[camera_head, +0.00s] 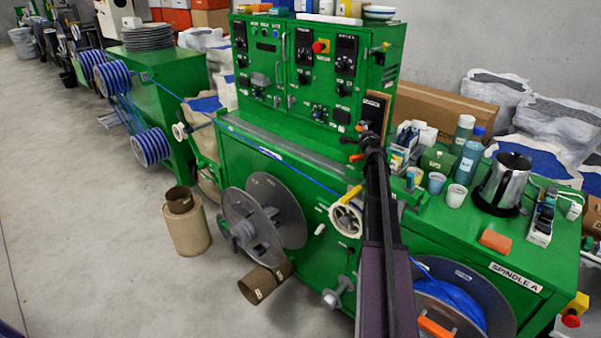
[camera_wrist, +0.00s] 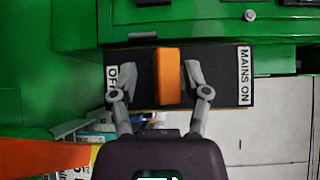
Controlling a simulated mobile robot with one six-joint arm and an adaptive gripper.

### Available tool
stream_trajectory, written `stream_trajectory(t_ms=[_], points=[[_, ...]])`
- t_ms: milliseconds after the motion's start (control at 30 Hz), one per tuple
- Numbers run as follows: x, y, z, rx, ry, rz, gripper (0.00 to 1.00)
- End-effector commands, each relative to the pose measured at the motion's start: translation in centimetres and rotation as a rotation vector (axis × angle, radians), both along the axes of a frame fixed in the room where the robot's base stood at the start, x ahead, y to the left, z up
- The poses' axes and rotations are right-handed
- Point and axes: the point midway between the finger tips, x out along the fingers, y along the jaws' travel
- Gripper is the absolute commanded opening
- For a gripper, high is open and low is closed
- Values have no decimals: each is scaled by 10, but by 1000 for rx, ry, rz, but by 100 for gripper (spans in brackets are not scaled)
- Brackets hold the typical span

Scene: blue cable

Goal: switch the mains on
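The mains switch is a black box on the green cabinet's side, with an OFF label (camera_wrist: 112,80) at its left end and a MAINS ON label (camera_wrist: 244,75) at its right end in the wrist view. Its orange handle (camera_wrist: 168,76) stands slightly left of the box's middle. My gripper (camera_wrist: 170,78) is open with one finger on each side of the handle.
The green control cabinet (camera_head: 270,75) stands left of the switch. Bottles (camera_head: 467,160), cups (camera_head: 436,183) and a steel kettle (camera_head: 506,180) crowd the bench to the right. A blue cable (camera_head: 270,153) runs along the machine's front. Grey floor (camera_head: 95,220) is clear at left.

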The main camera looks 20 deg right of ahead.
Motion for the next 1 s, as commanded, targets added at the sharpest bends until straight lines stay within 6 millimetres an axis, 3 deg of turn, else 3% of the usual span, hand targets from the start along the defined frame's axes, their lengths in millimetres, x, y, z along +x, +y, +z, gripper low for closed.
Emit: stream_trajectory(t_ms=[1000], points=[[2, -4, -12, -169, -71, -1, 61]])
